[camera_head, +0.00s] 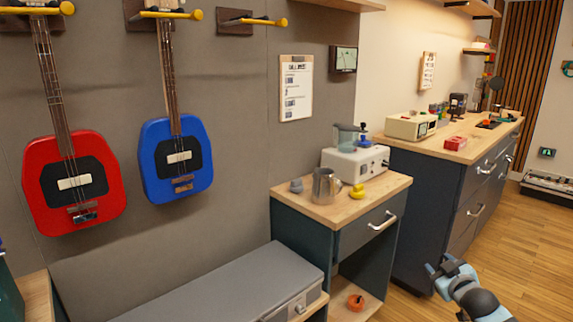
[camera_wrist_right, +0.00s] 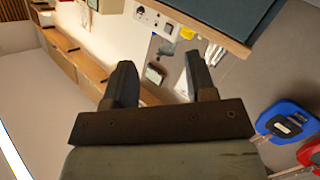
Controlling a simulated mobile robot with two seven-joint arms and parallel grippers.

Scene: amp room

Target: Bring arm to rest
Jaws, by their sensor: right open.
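My right arm and gripper (camera_head: 447,270) show at the lower right of the head view, above the wooden floor in front of the dark drawer cabinets. In the right wrist view the two dark fingers of my right gripper (camera_wrist_right: 162,80) stand apart with nothing between them. The gripper is open, empty and clear of the furniture in the head view. My left gripper is not in view.
A small cabinet (camera_head: 345,207) carries a metal pitcher (camera_head: 325,186), a yellow duck-like object (camera_head: 357,191) and a white appliance (camera_head: 352,164). A grey bench (camera_head: 235,288) stands left of it. Red (camera_head: 105,185) and blue (camera_head: 190,150) guitars hang on the wall.

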